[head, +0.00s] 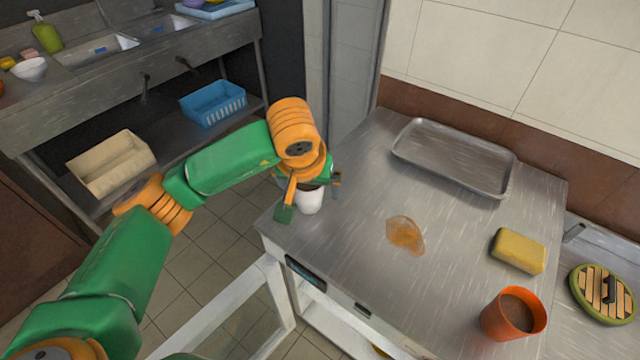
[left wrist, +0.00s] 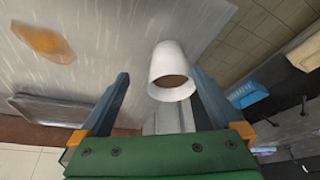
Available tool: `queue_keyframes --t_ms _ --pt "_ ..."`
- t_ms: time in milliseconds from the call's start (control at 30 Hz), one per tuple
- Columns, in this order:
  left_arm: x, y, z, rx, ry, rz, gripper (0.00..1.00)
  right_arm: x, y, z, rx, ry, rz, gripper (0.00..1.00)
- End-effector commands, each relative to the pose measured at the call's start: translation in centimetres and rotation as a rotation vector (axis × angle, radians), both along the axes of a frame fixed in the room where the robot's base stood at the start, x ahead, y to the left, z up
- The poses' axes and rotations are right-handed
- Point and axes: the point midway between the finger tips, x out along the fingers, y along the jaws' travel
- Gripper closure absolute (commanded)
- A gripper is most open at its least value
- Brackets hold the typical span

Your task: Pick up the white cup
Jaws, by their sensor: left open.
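The white cup (head: 309,200) stands at the left corner of the steel counter (head: 350,240), partly hidden under my left gripper in the head view. My left gripper (head: 311,198) is open, its fingers on either side of the cup in that view. In the left wrist view the white cup (left wrist: 170,68) is ahead of the left gripper (left wrist: 158,88), nearer the right finger, with its dark opening towards the camera. I cannot tell whether a finger touches it. My right gripper is not in view.
An amber spill (head: 405,235) lies mid-counter. A steel tray (head: 455,157) is behind it. A yellow sponge (head: 518,250) and an orange cup (head: 513,314) stand to the right. The cup is near the counter's left edge, with open floor beyond.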

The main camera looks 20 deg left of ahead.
Motion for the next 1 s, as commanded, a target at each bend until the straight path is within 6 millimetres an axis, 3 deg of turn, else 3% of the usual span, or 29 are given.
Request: queue_keyframes --t_ms 267,400,633,1000 --pt "2.4 0.3 -3.4 0.0 0.01 0.003 0.0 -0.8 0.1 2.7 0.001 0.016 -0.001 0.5" --pt "3.3 0.4 -5.7 -0.001 0.006 0.0 0.0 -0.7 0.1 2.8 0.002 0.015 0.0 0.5" --pt "3.4 0.4 -6.0 -0.002 0.002 -0.002 0.03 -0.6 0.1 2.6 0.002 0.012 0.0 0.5" --pt "3.4 0.3 -6.0 -0.002 0.002 -0.001 1.0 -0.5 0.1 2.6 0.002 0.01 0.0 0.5"
